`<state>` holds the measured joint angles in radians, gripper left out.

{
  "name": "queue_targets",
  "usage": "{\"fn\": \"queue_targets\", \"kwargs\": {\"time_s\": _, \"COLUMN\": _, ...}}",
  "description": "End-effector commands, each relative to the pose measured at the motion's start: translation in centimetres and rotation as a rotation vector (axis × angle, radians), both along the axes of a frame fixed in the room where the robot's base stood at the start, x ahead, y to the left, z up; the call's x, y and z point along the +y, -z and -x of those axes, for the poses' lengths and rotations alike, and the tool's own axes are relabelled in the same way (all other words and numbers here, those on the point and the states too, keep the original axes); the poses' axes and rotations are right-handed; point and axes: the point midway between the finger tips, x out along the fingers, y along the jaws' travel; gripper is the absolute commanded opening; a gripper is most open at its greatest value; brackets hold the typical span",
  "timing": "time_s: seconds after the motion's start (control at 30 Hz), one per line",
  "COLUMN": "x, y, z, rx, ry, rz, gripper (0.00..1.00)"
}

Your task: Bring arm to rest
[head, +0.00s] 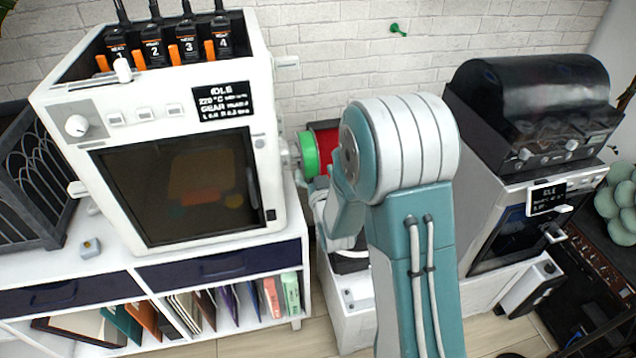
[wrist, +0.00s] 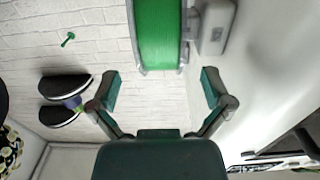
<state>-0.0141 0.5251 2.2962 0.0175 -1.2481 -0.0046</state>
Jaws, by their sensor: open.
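My gripper (wrist: 160,92) shows in the wrist view with its two fingers spread wide apart and nothing between them. Beyond the fingertips, a green spool (wrist: 160,35) sits at the top of the wrist view, apart from the fingers. In the head view my teal and white arm rises in the middle and bends over at the top. It hides the gripper there. The green spool's edge (head: 308,154) shows left of the arm, beside a red spool (head: 325,150).
A white 3D printer (head: 270,150) stands on a white shelf unit (head: 120,275) at the left. A second machine (head: 520,225) with a black domed unit (head: 530,95) on top stands at the right. A brick wall (head: 340,50) is behind. A small green object (head: 398,30) is on the wall.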

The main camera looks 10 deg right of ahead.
Motion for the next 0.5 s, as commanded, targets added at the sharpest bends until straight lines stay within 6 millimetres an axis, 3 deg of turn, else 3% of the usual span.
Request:
{"fn": "queue_targets", "kwargs": {"time_s": 0.2, "x": 0.0, "y": 0.1, "z": 4.0, "rx": 0.001, "ry": 0.0, "rz": 0.0, "gripper": 1.0}}
{"fn": "queue_targets", "kwargs": {"time_s": 0.5, "x": 0.1, "y": 0.1, "z": 5.5, "rx": 0.0, "ry": 0.0, "rz": 0.001, "gripper": 1.0}}
